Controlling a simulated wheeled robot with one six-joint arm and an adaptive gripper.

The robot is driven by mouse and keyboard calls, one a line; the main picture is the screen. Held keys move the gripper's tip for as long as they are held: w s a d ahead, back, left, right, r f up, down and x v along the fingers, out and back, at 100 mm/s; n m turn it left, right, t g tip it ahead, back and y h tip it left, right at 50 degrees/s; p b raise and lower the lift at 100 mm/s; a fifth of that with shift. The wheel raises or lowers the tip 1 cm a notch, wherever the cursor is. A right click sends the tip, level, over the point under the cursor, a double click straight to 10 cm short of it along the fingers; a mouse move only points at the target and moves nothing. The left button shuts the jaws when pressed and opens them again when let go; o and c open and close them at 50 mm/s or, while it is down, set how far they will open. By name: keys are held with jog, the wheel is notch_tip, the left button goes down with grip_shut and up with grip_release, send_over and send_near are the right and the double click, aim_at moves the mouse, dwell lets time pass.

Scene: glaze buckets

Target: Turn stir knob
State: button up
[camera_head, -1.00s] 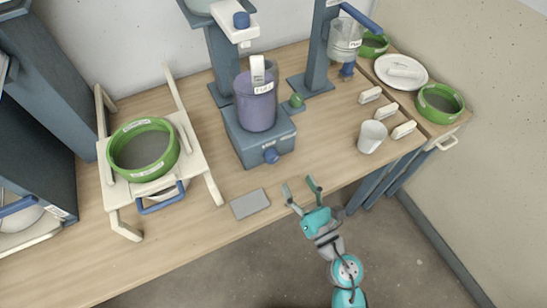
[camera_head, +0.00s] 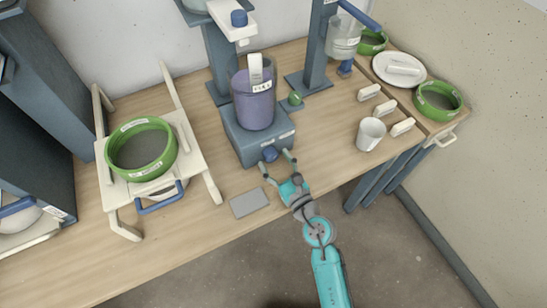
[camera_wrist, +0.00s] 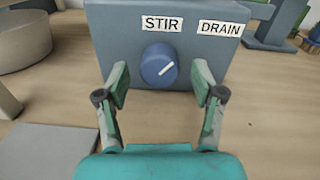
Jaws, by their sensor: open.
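A clear bucket (camera_head: 254,102) of purple glaze stands on the base. My gripper (camera_head: 278,162) is open, with one finger on each side of the knob in the head view. In the wrist view my gripper (camera_wrist: 160,85) shows its fingertips left and right of the knob, apart from it. Nothing is between the fingers that I can see touching them.
A DRAIN label (camera_wrist: 220,28) is right of STIR. A grey plate (camera_head: 249,202) lies left of my gripper. A white cup (camera_head: 370,134) stands to the right. A green-rimmed sieve (camera_head: 141,174) rests on a white frame at left. A green button (camera_head: 295,98) is beside the base.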

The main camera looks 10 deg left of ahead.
jog(key=shift+w+a, duration=0.4)
jog(key=shift+w, duration=0.1)
jog(key=c, duration=1.1)
jog(key=shift+c, duration=0.2)
jog(key=shift+m, duration=0.3)
jog(key=m, duration=0.4)
jog(key=shift+m, duration=0.3)
jog(key=m, duration=0.4)
jog(key=shift+m, duration=0.3)
jog(key=m, duration=0.5)
jog(key=shift+f+m+t, duration=0.1)
jog(key=shift+m+t, duration=0.2)
jog(key=shift+m, duration=2.3)
